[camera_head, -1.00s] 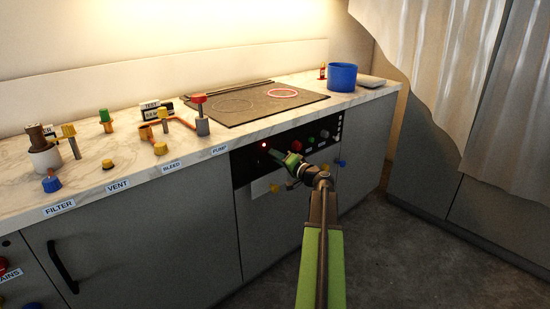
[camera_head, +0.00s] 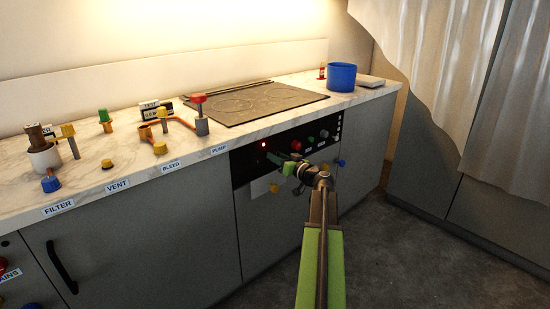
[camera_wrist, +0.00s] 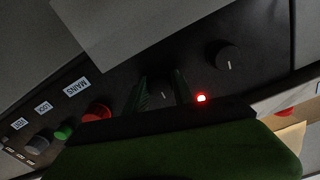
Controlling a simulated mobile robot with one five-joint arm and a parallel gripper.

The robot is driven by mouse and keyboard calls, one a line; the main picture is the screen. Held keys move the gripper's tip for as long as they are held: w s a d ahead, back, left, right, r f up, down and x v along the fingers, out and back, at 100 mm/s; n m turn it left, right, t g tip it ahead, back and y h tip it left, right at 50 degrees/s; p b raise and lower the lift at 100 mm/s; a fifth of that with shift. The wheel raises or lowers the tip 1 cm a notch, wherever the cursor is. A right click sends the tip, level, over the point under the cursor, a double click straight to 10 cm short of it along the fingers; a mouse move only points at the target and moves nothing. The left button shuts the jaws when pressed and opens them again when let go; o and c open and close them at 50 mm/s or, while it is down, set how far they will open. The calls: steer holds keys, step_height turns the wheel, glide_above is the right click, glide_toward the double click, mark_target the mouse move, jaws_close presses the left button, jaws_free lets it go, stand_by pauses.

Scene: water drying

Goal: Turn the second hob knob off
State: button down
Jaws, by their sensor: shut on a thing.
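The dark hob panel (camera_head: 246,166) runs along the cabinet front below the black hob (camera_head: 262,103). My gripper (camera_head: 286,166) is at this panel. In the wrist view its green fingers (camera_wrist: 160,92) are closed around a dark hob knob (camera_wrist: 161,86), which is partly hidden between them. Another black knob (camera_wrist: 229,58) with a white mark stands free to the right, on the side away from the MAINS label. A red light (camera_wrist: 201,98) is lit near the fingers. Neither ring on the hob glows.
A red button (camera_wrist: 97,112) and a green button (camera_wrist: 64,131) sit near the MAINS label (camera_wrist: 76,88). A blue pot (camera_head: 342,77) stands right of the hob. Several valves and fittings stand on the marble counter (camera_head: 130,175) at left.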

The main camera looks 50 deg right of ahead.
steer(key=shift+f+n, duration=0.1)
steer(key=shift+n, duration=0.2)
steer(key=c, duration=1.1)
jaws_free()
steer(key=shift+o, duration=0.2)
steer(key=s+a, duration=0.1)
steer(key=s, duration=1.6)
steer(key=shift+s, duration=0.2)
steer(key=shift+a, duration=0.1)
